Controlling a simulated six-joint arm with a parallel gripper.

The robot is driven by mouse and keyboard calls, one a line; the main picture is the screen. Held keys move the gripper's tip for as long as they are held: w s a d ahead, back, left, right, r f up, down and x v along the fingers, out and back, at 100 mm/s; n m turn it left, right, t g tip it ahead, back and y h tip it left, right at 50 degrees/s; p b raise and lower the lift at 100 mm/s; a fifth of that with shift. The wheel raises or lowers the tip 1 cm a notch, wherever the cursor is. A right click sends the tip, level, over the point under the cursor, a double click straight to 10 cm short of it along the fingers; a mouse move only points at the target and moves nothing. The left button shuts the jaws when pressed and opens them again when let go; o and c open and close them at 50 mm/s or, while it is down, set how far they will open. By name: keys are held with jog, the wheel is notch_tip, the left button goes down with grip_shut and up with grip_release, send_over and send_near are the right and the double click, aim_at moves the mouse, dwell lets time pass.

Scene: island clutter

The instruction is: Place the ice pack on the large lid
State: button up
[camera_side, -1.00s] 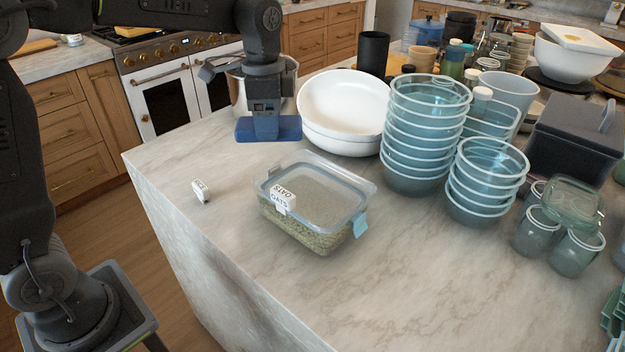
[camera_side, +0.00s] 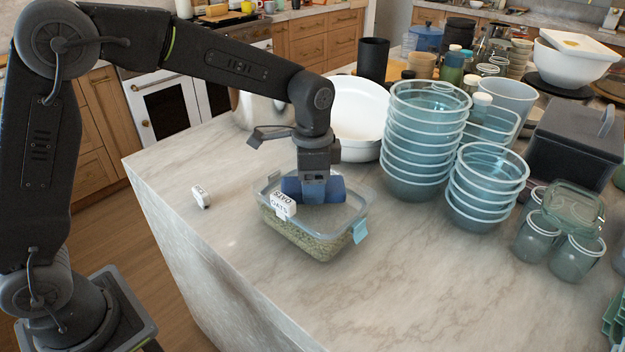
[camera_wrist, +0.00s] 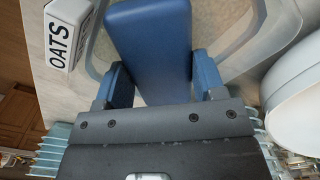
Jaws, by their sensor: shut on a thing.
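The blue ice pack (camera_side: 335,190) is held in my gripper (camera_side: 313,190) directly over the large lid. In the wrist view the ice pack (camera_wrist: 150,45) reaches out between my fingers. The large lid (camera_side: 348,214) is see-through with a grey-blue rim and sits on a clear box of oats; its rim also shows in the wrist view (camera_wrist: 259,18). The ice pack looks very near the lid surface, but I cannot tell whether they touch. My gripper hides part of the ice pack and the lid's far edge.
A white OATS block (camera_side: 283,205) stands at the lid's left edge. A small white block (camera_side: 201,196) lies left on the marble counter. The front counter is clear.

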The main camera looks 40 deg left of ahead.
jog(key=shift+f, duration=0.1)
jog(key=o, duration=1)
notch_tip(320, 180, up, 12)
jog(key=s+a+r+n+t, duration=0.1)
jog(key=s+a+n, duration=0.15)
jog(key=s, duration=0.35)
jog(key=s+a+r+n+t, duration=0.2)
jog(key=s+a, duration=0.1)
jog(key=s, duration=0.3)
jog(key=shift+s+a+f+n+t, duration=0.5)
jog(key=shift+s+f+n, duration=0.4)
jog(key=shift+s, duration=0.85)
jog(key=shift+s+a+f+n+t, duration=0.5)
jog(key=shift+s+f, duration=0.55)
jog(key=shift+s, duration=0.75)
jog(key=shift+s+a+f+n+t, duration=0.4)
jog(key=shift+s+f+n, duration=0.55)
jog(key=shift+s, duration=0.8)
